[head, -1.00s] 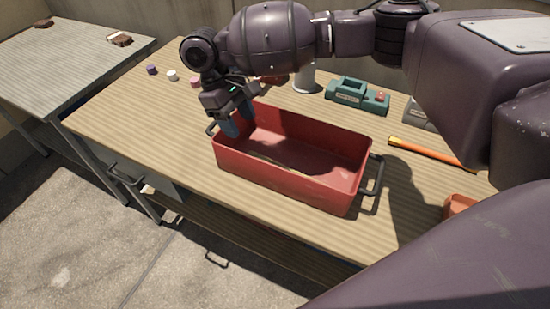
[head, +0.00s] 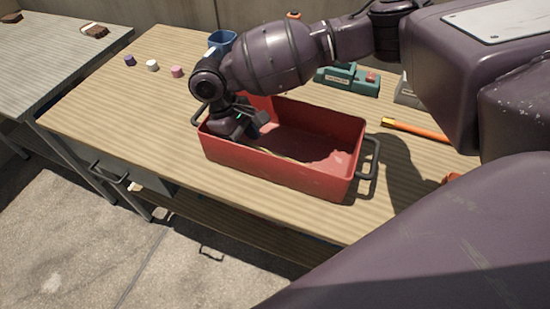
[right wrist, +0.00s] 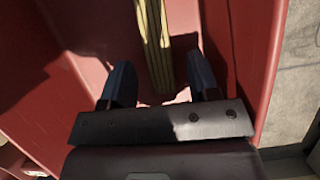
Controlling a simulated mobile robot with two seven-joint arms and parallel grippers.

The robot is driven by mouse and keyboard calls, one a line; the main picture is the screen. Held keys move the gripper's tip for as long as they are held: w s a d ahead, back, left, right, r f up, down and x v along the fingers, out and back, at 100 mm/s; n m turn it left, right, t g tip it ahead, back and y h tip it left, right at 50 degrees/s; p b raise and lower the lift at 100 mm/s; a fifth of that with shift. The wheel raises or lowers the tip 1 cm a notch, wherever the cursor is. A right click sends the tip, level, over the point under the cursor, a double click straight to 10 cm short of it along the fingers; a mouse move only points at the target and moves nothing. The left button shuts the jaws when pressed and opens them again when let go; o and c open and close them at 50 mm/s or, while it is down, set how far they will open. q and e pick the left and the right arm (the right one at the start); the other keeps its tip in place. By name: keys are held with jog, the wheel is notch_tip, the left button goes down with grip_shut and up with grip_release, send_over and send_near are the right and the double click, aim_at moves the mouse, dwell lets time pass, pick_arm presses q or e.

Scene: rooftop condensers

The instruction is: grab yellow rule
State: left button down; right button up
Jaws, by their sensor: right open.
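The yellow rule (right wrist: 154,40) shows in the right wrist view as a long, narrow, folded-looking strip inside the red tray (right wrist: 270,60). In the head view I cannot make the rule out; my arm and the tray wall hide part of the inside. The red tray (head: 270,175) stands on the workbench. My right gripper (head: 254,127) is down inside its left end. In the right wrist view the gripper (right wrist: 160,82) is open, with the near end of the rule between its two dark fingers, no clear contact showing. My left gripper is not in view.
An orange rod with a yellow end (head: 418,130) lies right of the tray. A green device (head: 348,80) is behind it. A blue cup (head: 222,40) and small purple, white and pink caps (head: 152,66) stand at the back left. The bench left of the tray (head: 120,115) is clear.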

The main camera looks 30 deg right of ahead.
jog(key=shift+s+d+f, duration=0.1)
jog(key=shift+s+f, duration=0.05)
jog(key=shift+f, duration=0.35)
jog(key=shift+r, duration=0.1)
jog(key=c, duration=1)
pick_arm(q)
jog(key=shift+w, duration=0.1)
